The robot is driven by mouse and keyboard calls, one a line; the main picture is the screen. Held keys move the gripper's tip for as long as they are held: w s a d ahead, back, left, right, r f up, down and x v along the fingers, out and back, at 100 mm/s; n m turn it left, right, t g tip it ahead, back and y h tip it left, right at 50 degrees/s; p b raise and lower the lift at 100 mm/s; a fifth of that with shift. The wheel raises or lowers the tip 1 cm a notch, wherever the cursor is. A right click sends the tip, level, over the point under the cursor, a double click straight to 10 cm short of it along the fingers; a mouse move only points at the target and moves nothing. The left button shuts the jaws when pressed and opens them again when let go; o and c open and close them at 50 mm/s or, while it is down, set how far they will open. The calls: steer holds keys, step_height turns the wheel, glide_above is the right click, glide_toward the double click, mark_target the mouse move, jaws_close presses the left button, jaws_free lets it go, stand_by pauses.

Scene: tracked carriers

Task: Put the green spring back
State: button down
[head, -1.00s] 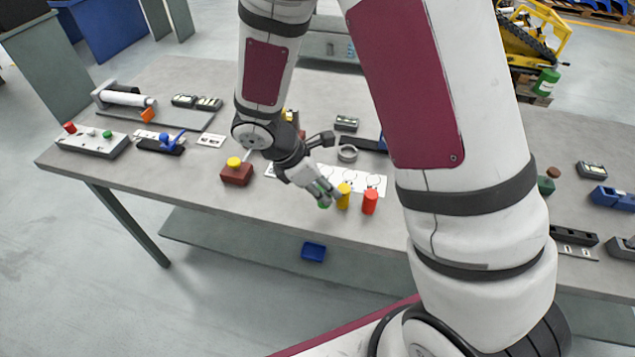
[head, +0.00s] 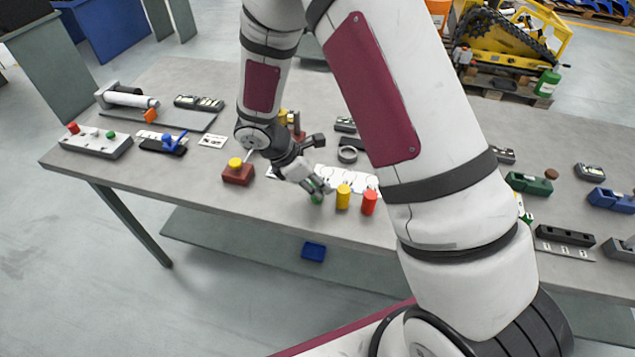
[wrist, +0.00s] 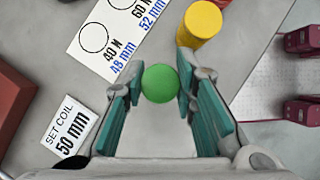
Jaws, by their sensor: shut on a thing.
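The green spring (wrist: 160,83) is a short green cylinder, seen end-on between my fingers in the wrist view. In the head view the green spring (head: 317,198) shows just below my gripper (head: 318,187), near the table's front edge. My gripper (wrist: 160,100) is shut on it. A white strip (wrist: 105,35) with printed circles lies beyond it; the circle marked 40 N, 48 mm is empty. A card (wrist: 72,130) reading SET COIL 50 mm lies to the left. I cannot tell whether the spring touches the table.
A yellow cylinder (head: 343,197) stands close to the right of my gripper, and a red cylinder (head: 369,203) beyond it. A red block with a yellow knob (head: 237,172) sits to the left. The table (head: 200,215) is clear in front of that block.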

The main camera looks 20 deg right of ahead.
steer(key=shift+f, duration=0.2)
steer(key=c, duration=1.3)
jaws_free()
steer(key=shift+r, duration=0.1)
steer(key=b+v, duration=0.1)
steer(key=v, duration=1.1)
steer(key=s+d+r+m+t+y, duration=0.2)
steer(key=s+d+r+m+y, duration=0.1)
steer(key=s+r+m, duration=0.5)
steer(key=s+d+r+m+t+y, duration=0.3)
steer(key=s+r+m, duration=0.6)
steer(key=s+r, duration=0.3)
steer(key=shift+s+r+m+t, duration=0.15)
steer(key=shift+s+m+t, duration=0.15)
steer(key=shift+s, duration=0.1)
steer(key=shift+d, duration=0.1)
